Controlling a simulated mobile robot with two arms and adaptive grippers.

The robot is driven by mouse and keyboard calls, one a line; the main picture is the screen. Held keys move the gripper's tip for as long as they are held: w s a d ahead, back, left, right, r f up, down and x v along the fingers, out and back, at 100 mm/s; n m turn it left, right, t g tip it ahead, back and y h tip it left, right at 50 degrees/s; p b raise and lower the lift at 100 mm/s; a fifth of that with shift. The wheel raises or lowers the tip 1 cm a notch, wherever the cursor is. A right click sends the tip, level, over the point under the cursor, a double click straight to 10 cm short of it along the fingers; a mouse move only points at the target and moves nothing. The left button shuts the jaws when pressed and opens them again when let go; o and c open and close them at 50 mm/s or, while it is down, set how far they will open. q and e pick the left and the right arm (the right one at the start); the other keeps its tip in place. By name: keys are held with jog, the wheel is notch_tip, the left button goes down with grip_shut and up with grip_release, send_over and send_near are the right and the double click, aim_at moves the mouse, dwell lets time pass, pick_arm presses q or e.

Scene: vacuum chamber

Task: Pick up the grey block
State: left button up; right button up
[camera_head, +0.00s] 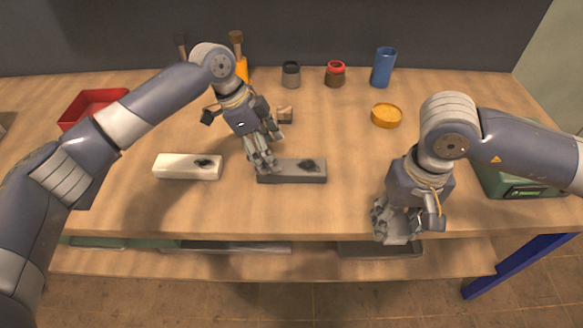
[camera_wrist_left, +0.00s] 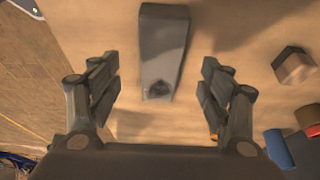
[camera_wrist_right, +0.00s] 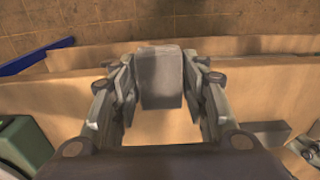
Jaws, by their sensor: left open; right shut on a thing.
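A dark grey oblong block (camera_head: 300,176) with a dark patch on top lies on the table, front centre. In the left wrist view, this grey block (camera_wrist_left: 163,30) lies between and beyond the fingertips. My left gripper (camera_head: 262,160) is open above the block's left end, without visible contact. My right gripper (camera_head: 396,228) is at the table's front edge on the right, shut on a grey piece (camera_wrist_right: 160,80). That piece shows between its fingers in the right wrist view; its lower part is hidden.
A white block (camera_head: 180,170) lies left of the grey block. A small brown block (camera_head: 285,115), an orange round dish (camera_head: 387,115), jars and a blue cup (camera_head: 383,68) stand behind. A red tray (camera_head: 88,104) is at left, a green device (camera_head: 505,183) at right.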

pick_arm(q)
jog(key=shift+w+d+f, duration=0.1)
jog(key=shift+d+f, duration=0.1)
jog(key=shift+f, duration=0.45)
pick_arm(e)
jog(key=shift+w, duration=0.1)
pick_arm(q)
jog(key=x, duration=0.3)
jog(key=shift+f+p, duration=0.25)
jog(key=shift+p, duration=0.1)
pick_arm(e)
jog(key=shift+r, duration=0.35)
pick_arm(q)
jog(key=shift+d+f, duration=0.15)
jog(key=shift+f, duration=0.35)
jog(key=c, duration=1.4)
jog(key=shift+r, duration=0.1)
